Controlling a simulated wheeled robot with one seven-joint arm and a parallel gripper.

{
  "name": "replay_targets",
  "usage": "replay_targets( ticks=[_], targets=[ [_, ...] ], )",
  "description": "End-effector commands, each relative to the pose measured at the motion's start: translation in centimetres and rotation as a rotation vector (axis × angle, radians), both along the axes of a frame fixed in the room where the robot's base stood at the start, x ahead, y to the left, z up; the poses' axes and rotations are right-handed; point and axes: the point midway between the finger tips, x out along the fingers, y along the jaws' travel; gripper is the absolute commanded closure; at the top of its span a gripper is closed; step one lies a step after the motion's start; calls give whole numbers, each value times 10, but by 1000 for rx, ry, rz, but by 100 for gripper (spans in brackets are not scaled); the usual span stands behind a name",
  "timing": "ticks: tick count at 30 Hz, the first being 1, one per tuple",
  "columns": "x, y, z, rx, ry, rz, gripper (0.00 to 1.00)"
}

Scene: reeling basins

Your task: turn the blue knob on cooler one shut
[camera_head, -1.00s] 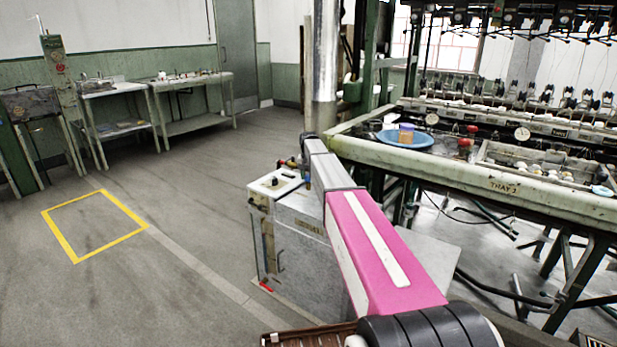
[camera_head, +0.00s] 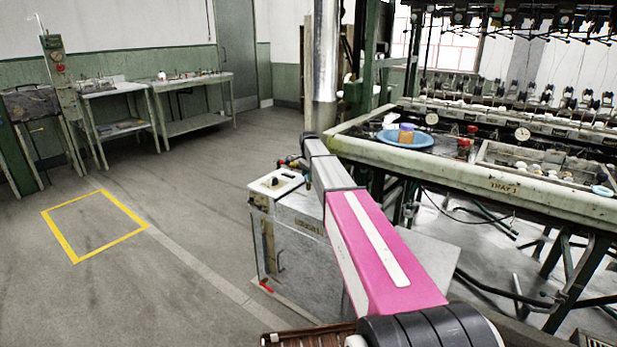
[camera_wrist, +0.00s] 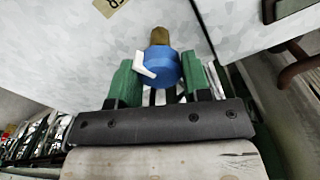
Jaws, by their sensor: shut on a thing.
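The blue knob (camera_wrist: 166,66) is round, with a white pointer (camera_wrist: 146,67) on its left side and a brass stem (camera_wrist: 160,36) beyond it, in the wrist view. My gripper (camera_wrist: 159,66) has its two green fingers on either side of the knob and is shut on it. Cooler one (camera_head: 300,265) is a grey metal box beside the silk frame in the head view. Its pale metal face (camera_wrist: 75,45) shows behind the knob in the wrist view. In the head view my arm hides the fingers and the knob.
The reeling table (camera_head: 440,170) with a blue dish (camera_head: 402,142) stands to the right of my arm. Pipes and green legs are under it. Side tables (camera_head: 190,82) stand by the far wall. The floor around the yellow square (camera_head: 95,225) is clear.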

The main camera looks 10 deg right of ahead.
Motion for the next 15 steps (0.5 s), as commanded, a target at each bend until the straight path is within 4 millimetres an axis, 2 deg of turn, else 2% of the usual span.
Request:
replay_targets(
  ticks=[6, 15],
  targets=[
    [0, 0, 1, 0, 0, -175, 80],
    [0, 0, 1, 0, -1, -331, 80]
  ],
)
